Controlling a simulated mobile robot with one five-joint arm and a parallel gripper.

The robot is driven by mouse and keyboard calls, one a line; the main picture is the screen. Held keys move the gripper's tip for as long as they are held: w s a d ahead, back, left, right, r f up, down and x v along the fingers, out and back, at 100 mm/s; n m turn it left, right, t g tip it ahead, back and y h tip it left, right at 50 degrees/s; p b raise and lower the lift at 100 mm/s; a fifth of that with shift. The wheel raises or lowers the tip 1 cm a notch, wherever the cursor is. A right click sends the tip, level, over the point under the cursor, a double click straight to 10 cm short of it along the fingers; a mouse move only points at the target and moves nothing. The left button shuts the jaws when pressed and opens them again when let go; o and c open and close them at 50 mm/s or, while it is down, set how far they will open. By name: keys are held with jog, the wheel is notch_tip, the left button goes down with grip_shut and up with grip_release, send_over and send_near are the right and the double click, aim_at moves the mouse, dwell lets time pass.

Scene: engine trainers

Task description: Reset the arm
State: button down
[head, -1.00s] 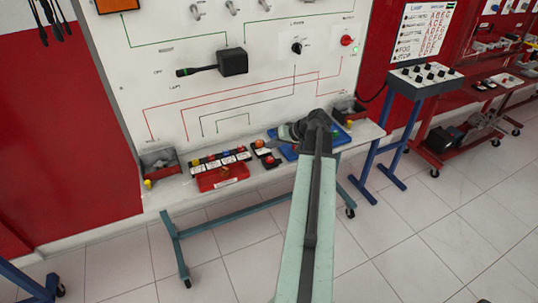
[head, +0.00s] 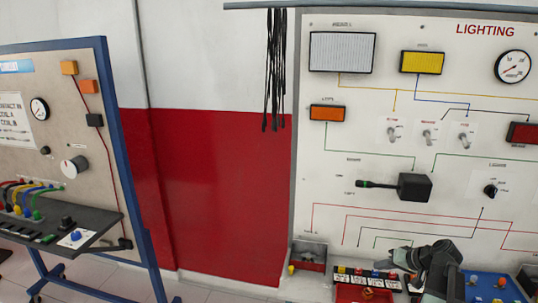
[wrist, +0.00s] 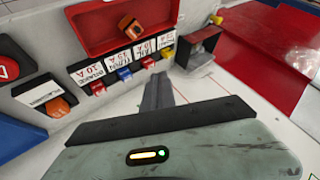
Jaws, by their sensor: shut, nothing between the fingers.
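My gripper (wrist: 158,88) is shut and empty in the wrist view, its narrow dark fingers pointing away from the camera above the bench top. In the head view my gripper (head: 397,258) is at the lower right, in front of the lighting board (head: 340,140). It hangs over the bench near a row of labelled modules with coloured parts (head: 365,272). The fingertips are small and partly blurred there. The lower part of my arm is cut off by the picture's bottom edge.
A red tray (wrist: 82,36) holds an orange part (wrist: 130,26) in the wrist view. A blue tray (head: 478,292) lies right of my arm, and a grey bin (head: 308,248) stands at the bench's left end. Another trainer board (head: 90,140) stands far left, beyond a gap of red wall.

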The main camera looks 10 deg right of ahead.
jog(key=w+a+n+g+p, duration=0.3)
jog(key=a+n+g, duration=0.2)
jog(key=a, duration=2.5)
jog(key=s+a+f+n+g+h, duration=0.1)
jog(key=s+a+f+g+h, duration=0.1)
jog(key=s+a, duration=0.5)
jog(key=d+m, duration=0.1)
jog(key=s+d+h, duration=0.1)
jog(key=s+d+m+g+h, duration=0.1)
jog(key=shift+s+d+f+m+p, duration=0.25)
jog(key=shift+f+m+p, duration=0.05)
jog(key=shift+f+p, duration=0.1)
